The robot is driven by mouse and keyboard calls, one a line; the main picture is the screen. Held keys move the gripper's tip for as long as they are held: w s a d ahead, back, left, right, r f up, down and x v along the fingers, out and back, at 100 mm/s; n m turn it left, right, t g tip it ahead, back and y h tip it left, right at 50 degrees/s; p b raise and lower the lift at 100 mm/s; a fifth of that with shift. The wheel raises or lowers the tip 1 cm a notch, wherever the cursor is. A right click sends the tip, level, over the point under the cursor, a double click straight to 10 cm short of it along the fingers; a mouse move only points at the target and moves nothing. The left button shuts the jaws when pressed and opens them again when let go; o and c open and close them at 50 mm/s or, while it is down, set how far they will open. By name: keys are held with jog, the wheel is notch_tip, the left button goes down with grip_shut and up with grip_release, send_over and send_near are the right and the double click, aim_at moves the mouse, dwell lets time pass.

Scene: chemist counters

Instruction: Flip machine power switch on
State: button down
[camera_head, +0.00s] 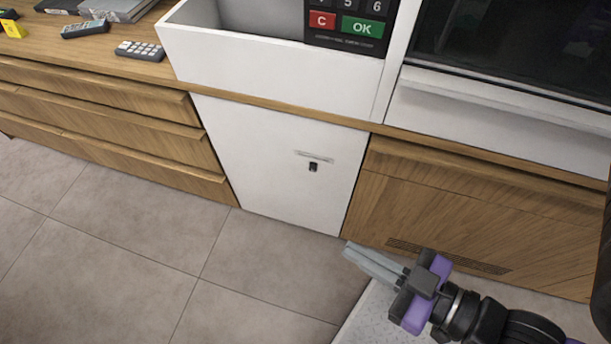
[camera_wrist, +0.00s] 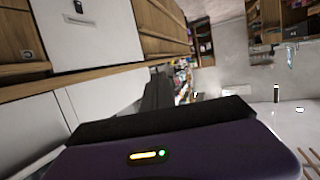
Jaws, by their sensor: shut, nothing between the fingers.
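The machine (camera_head: 270,70) is a white unit set in the wooden counter, with a keypad (camera_head: 350,22) showing red C and green OK keys. Below it is a white front panel (camera_head: 265,185) with a small black switch (camera_head: 313,167) under a thin label strip. The switch also shows at the top left of the wrist view (camera_wrist: 78,7). My gripper (camera_head: 347,250) is shut and empty. In the head view it is below and to the right of the switch, apart from the panel. I cannot tell which way the switch is set.
Wooden drawers (camera_head: 100,120) stand left of the white panel, and a wooden cabinet with a vent (camera_head: 480,210) stands to its right. Remote-like devices (camera_head: 140,50) lie on the counter at the left. The tiled floor (camera_head: 130,255) in front is clear.

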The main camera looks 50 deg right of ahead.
aim_at(312, 171)
jog(key=w+a+f+n+g+h+b, duration=0.1)
jog(key=w+f+n+g+b, duration=0.25)
jog(key=f, duration=1.15)
jog(key=w+f+n+g+h+b, duration=0.1)
jog(key=w+f+n+g+b, duration=0.3)
jog(key=f, duration=1)
jog(key=w+d+f+h+b, duration=0.5)
jog(key=w+f, duration=0.1)
jog(key=w+d+r+m+g+h+b, duration=0.1)
jog(key=w+d+r+m+h+b, duration=0.2)
jog(key=w+r+h, duration=0.3)
jog(key=r+h+b, duration=0.1)
jog(key=h, duration=0.1)
jog(key=shift+w+d+r+g+h+b, duration=0.15)
jog(key=shift+w+r+g+h+b, duration=0.15)
jog(key=shift+w+r+g, duration=0.1)
jog(key=shift+d+m, duration=0.15)
jog(key=shift+m, duration=0.1)
jog(key=b+x, duration=0.1)
jog(key=x, duration=1.2)
jog(key=shift+w+d+b, duration=0.15)
jog(key=shift+d+b, duration=0.15)
jog(key=shift+b, duration=0.1)
